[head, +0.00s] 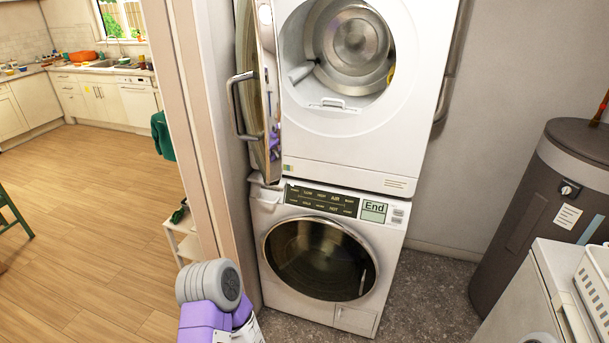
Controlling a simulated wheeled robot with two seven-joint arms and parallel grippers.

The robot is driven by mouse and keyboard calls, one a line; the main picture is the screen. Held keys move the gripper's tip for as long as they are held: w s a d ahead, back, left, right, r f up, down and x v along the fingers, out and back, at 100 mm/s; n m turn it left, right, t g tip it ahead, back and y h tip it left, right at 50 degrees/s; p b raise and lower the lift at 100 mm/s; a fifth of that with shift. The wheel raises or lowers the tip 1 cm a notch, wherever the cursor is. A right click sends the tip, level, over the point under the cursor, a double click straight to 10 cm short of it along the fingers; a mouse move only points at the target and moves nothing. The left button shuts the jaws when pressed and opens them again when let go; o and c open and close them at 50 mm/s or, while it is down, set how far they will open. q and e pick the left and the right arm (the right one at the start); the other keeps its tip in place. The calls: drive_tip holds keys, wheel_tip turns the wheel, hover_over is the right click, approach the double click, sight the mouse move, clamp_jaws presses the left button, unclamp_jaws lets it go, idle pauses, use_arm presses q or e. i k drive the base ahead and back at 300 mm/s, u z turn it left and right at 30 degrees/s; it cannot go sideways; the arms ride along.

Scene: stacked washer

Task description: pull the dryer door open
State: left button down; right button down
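The white dryer (410,60) is the upper unit of the stack in the head view. Its door (272,90) is swung open to the left and stands nearly edge-on, with a grey bar handle (240,105) on its outer left side. The round opening and the metal drum (352,48) inside are exposed. Purple and grey parts of my arm show at the bottom, left of the lower unit. Neither gripper can be made out, and nothing is seen touching the door or handle.
The washer (390,250) stands below, its round glass door (320,258) shut and its display (373,210) reading "End". A dark water heater (535,200) and a white basket (597,280) on a white unit are at right. A door frame (200,130) and kitchen lie left.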

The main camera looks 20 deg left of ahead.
sight(258, 77)
drive_tip(key=u, duration=0.1)
drive_tip(key=i, duration=1)
drive_tip(key=u, duration=0.5)
